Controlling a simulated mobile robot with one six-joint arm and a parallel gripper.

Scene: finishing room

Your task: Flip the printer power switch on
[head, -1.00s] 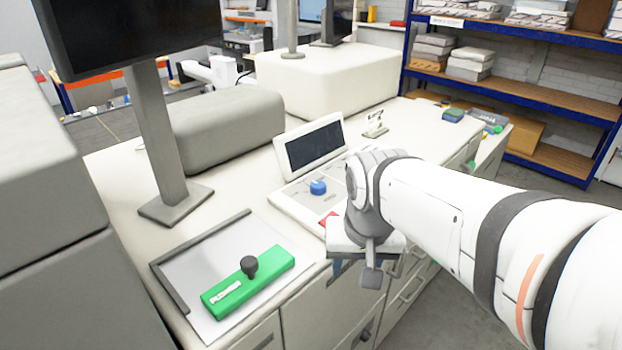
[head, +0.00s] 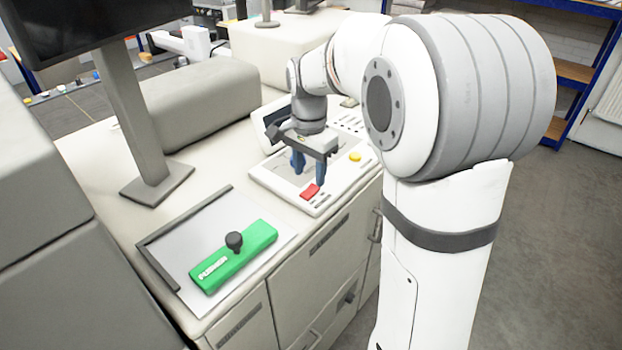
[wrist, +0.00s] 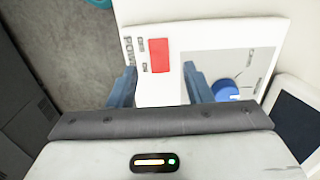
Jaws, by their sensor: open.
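The red power switch (head: 310,191) is at the near left corner of the white control panel (head: 267,180). In the wrist view the red switch (wrist: 158,54) is a plain red rectangle beside small dark lettering, some of it reading like POWER. My gripper (head: 309,170) points down over the panel, close above and behind the switch. Its blue fingers are apart with nothing between them. In the wrist view the switch lies just beyond the gap of my gripper (wrist: 160,88). I cannot tell from its face which way the switch is set.
A blue knob (wrist: 226,91) is beside the right finger. A yellow button (head: 355,156) is on the panel's right part. A tilted screen (head: 272,113) stands behind. A green block with a black knob (head: 236,262) lies on a grey plate at left. The monitor stand (head: 150,130) rises behind it.

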